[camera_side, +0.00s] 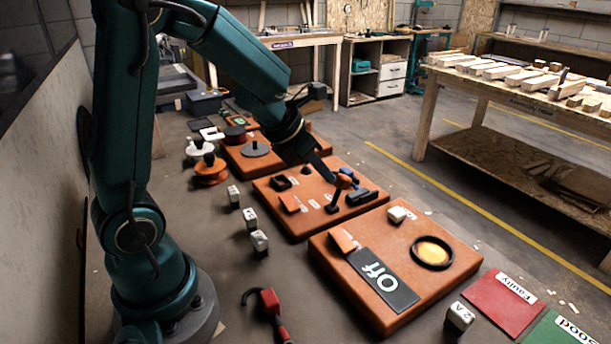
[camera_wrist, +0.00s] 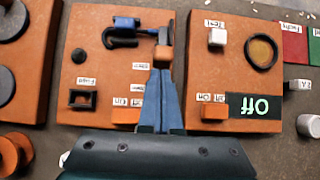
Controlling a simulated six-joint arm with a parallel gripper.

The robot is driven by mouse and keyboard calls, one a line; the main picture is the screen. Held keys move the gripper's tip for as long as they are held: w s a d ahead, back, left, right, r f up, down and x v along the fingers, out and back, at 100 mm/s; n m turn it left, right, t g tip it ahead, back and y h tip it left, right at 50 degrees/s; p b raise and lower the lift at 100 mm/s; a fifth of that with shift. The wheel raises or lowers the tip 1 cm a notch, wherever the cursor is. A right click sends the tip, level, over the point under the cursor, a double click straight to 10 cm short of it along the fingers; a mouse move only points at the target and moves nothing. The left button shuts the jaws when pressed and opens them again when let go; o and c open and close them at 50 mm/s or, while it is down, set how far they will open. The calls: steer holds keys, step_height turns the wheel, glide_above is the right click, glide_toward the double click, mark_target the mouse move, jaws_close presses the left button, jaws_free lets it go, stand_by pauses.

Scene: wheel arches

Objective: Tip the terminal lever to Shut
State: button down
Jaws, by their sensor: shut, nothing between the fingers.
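The terminal lever's orange-brown end (camera_wrist: 162,56) shows in the wrist view on the middle orange board, with a dark arm (camera_wrist: 168,34) running up from it. In the side view its small brown end (camera_side: 344,181) is beside the dark terminal block (camera_side: 361,197). The blue and black terminal part (camera_wrist: 122,34) lies left of the lever. My gripper (camera_wrist: 161,73) is shut and empty, its tips right at the lever's end; I cannot tell if they touch. In the side view my gripper (camera_side: 331,180) points down at the lever. Two small labels (camera_wrist: 139,66) beside it are too small to read surely.
The right board (camera_side: 445,285) has an "Off" panel (camera_side: 383,281) and a round amber lamp (camera_side: 432,252). A dark knob (camera_wrist: 78,55) and a square black socket (camera_wrist: 83,98) stand left on the middle board. Small numbered blocks (camera_side: 259,241) lie in front. Red (camera_side: 500,302) and green mats lie right.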

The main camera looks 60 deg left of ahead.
steer(key=shift+r, duration=0.85)
steer(key=shift+v, duration=2.55)
